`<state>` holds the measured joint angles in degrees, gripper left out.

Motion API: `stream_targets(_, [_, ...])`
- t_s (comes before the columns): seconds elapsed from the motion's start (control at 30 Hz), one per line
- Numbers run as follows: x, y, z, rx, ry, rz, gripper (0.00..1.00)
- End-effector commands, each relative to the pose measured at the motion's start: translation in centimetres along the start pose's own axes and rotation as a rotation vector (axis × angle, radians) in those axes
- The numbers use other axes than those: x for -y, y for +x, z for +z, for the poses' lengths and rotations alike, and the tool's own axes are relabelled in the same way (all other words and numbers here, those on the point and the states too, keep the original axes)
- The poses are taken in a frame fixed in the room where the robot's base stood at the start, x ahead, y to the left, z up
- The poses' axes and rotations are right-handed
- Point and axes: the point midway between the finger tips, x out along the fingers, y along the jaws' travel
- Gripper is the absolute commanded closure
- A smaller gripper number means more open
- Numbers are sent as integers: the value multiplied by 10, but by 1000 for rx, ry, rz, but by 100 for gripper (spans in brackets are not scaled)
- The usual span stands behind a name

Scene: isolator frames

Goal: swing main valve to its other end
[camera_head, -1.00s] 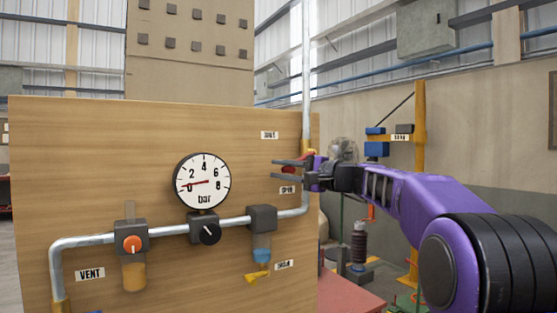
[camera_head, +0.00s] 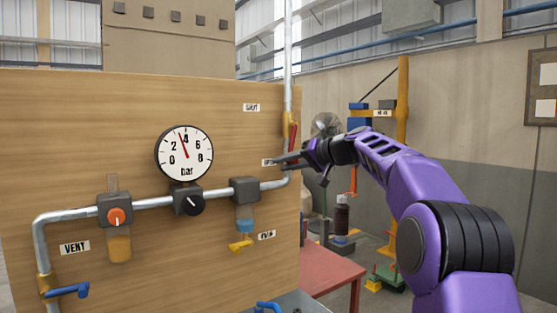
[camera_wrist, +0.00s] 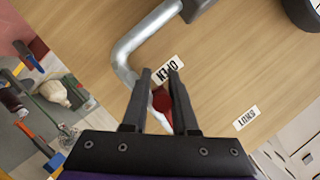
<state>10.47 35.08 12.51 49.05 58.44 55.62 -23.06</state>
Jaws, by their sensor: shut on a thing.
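The main valve's red lever (camera_head: 292,136) is on the upright pipe at the right edge of the wooden board. It points downward from the orange valve body (camera_head: 288,118), towards the OPEN label (camera_wrist: 168,68). My gripper (camera_head: 282,162) is at the lever's lower end, partly covering that label. In the wrist view, the fingers (camera_wrist: 160,80) are shut on the red lever (camera_wrist: 161,100), which shows between them; their tips are beside the OPEN label. The SHUT label (camera_head: 251,107) is higher on the board. The round gauge (camera_head: 184,152) reads about 4 bar.
A blue vent lever (camera_head: 68,290) is at lower left. A red table (camera_head: 325,275) stands right of the board.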

Motion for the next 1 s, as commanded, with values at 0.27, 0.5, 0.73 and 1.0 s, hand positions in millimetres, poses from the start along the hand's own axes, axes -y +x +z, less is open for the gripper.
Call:
stream_targets(0.27, [-10,-6,-14,-14,-136,56,100])
stream_targets(0.5, [-13,-8,-17,-15,-187,76,100])
stream_targets(0.73, [-13,-8,-18,-16,-197,78,100])
stream_targets(1.0, [-12,-8,-18,-17,-198,77,66])
